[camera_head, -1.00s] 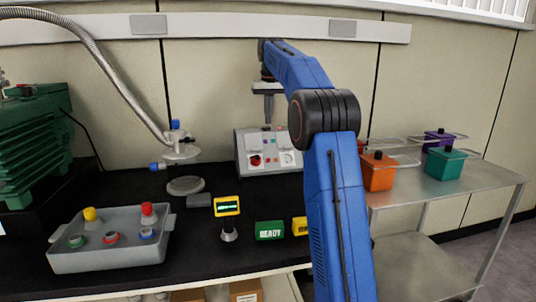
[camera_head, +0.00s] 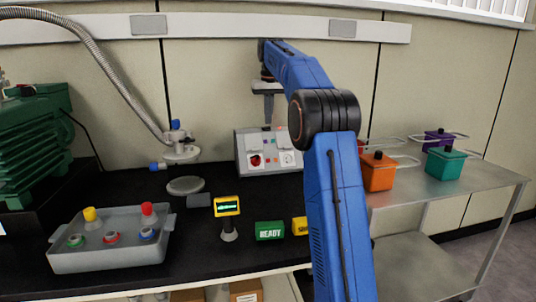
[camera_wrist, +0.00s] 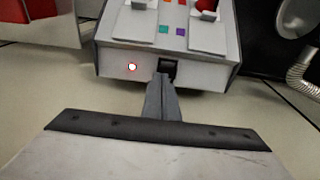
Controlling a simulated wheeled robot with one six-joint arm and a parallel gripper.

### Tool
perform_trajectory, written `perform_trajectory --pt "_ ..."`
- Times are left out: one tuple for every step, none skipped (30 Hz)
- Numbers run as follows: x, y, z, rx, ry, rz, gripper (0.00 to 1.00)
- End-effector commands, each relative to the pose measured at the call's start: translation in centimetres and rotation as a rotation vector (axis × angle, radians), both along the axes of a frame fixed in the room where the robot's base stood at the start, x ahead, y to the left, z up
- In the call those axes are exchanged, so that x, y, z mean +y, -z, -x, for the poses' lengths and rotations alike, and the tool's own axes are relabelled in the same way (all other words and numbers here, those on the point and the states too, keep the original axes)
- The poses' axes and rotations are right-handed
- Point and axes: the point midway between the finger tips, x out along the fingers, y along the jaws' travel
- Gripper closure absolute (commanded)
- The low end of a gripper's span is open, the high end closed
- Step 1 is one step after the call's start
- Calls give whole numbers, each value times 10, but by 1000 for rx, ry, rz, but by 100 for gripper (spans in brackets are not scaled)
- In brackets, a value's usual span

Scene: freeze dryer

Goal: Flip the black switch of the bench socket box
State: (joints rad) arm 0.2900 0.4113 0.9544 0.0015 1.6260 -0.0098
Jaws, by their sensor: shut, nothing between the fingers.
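The grey bench socket box (camera_head: 247,153) stands at the back of the black bench, partly behind my arm in the head view. In the wrist view the box (camera_wrist: 112,57) fills the top middle. Its black switch (camera_wrist: 169,67) sits on the near face, right of a small red-ringed light (camera_wrist: 132,67). My gripper (camera_wrist: 163,77) is shut and empty. Its fingertips overlap the lower left part of the switch in the wrist view; I cannot tell whether they touch it. In the head view my gripper (camera_head: 268,122) points down just above the box.
A grey tray (camera_head: 110,258) with coloured-capped items is at front left. A yellow display (camera_head: 227,206) and a green READY block (camera_head: 269,230) stand in front of the box. A metal cart (camera_head: 490,178) with lidded containers is at right. A hose fitting (camera_head: 182,152) stands left of the box.

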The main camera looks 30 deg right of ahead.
Motion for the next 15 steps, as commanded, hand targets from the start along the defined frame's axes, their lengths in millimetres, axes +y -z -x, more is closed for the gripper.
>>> perform_trajectory --pt "0 1 0 0 0 0 100" --pt "0 1 0 0 0 0 100" --pt "0 2 0 1 0 0 100" --pt "0 2 0 1 0 0 100" --pt "0 2 0 1 0 0 100" --pt "0 3 0 1 0 0 100" --pt "0 3 0 1 0 0 100" --pt "0 3 0 1 0 0 100" --pt "0 4 0 1 0 0 100" --pt "0 4 0 1 0 0 100" --pt "0 5 0 1 0 0 100" --pt "0 5 0 1 0 0 100" --pt "0 5 0 1 0 0 100" --pt "0 6 0 0 0 0 100" --pt "0 6 0 0 0 0 100"
